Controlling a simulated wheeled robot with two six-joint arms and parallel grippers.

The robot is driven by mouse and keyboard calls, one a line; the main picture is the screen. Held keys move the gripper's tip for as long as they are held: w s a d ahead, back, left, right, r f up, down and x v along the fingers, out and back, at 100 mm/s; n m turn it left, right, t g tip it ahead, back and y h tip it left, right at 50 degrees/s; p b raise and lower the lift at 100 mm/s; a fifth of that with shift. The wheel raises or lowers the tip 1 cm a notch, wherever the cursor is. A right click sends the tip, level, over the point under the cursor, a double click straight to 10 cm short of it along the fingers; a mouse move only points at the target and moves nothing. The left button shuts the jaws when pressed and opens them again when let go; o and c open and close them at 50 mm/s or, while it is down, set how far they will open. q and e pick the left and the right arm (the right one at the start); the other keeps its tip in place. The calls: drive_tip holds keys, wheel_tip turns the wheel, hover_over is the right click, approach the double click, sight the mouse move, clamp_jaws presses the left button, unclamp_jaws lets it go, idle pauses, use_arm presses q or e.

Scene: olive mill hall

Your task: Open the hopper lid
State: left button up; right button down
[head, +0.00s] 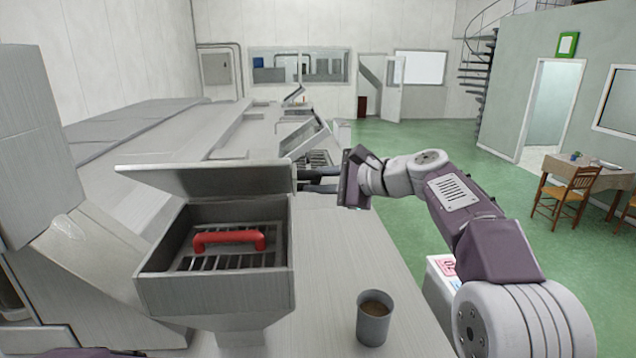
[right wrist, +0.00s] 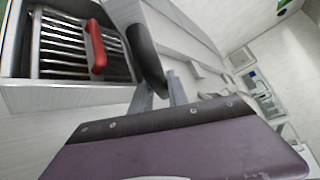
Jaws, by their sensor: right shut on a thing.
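The grey metal hopper (head: 215,297) stands open at the left of centre in the head view. Its lid (head: 215,178) is raised and tilted over the back rim. Inside lies a slatted grate (head: 225,261) with a red handle (head: 230,240); the handle also shows in the right wrist view (right wrist: 96,48). My right gripper (head: 308,180) is at the right end of the lid, shut on it; the exact contact is hard to see. In the right wrist view a dark rounded piece (right wrist: 147,55) lies by the fingers. My left gripper is out of view.
A grey cup with brown contents (head: 373,318) stands on the counter (head: 325,275) right of the hopper. Metal machinery (head: 150,135) fills the left and back. Green floor (head: 420,145) is open at the right, with a table (head: 592,177) and chairs beyond.

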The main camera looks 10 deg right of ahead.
drive_tip(key=c, duration=1.3)
unclamp_jaws()
drive_tip(key=shift+a, duration=0.1)
drive_tip(key=shift+w+a, duration=0.2)
drive_tip(key=shift+s+d, duration=0.15)
drive_tip(key=shift+d, duration=0.1)
drive_tip(key=b+v, duration=0.3)
drive_tip(key=v, duration=0.5)
drive_tip(key=shift+s, duration=0.25)
